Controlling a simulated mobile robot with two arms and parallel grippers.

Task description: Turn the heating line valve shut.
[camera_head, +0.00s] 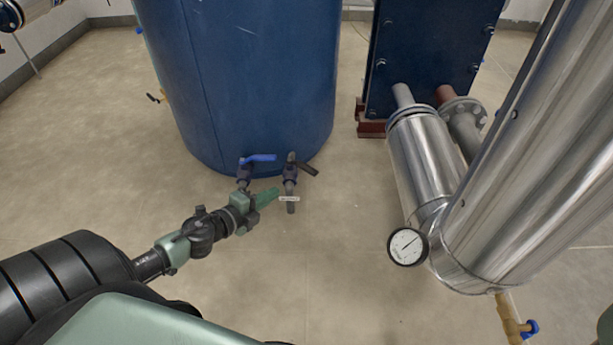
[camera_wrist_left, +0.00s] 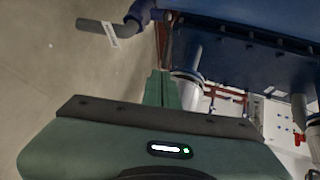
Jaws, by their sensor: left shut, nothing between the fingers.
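Two small valves sit low on the front of the blue tank (camera_head: 240,80). One has a blue lever handle (camera_head: 258,158), the other a black lever handle (camera_head: 303,166). A grey pipe end with a white tag (camera_head: 289,199) hangs below the black-handled valve. The tag is too small to read, so I cannot tell which is the heating line valve. The tagged pipe (camera_wrist_left: 92,26) and a blue valve body (camera_wrist_left: 146,11) show in the left wrist view. My left gripper (camera_head: 272,195) is shut and empty, just below and in front of the valves. Its fingers (camera_wrist_left: 162,88) also show in the wrist view.
A large shiny metal pipe (camera_head: 540,150) with a round gauge (camera_head: 408,246) stands at the right. A dark blue plate exchanger (camera_head: 430,50) is behind it. A small blue-handled valve (camera_head: 528,328) is at the lower right. The floor between tank and pipe is clear.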

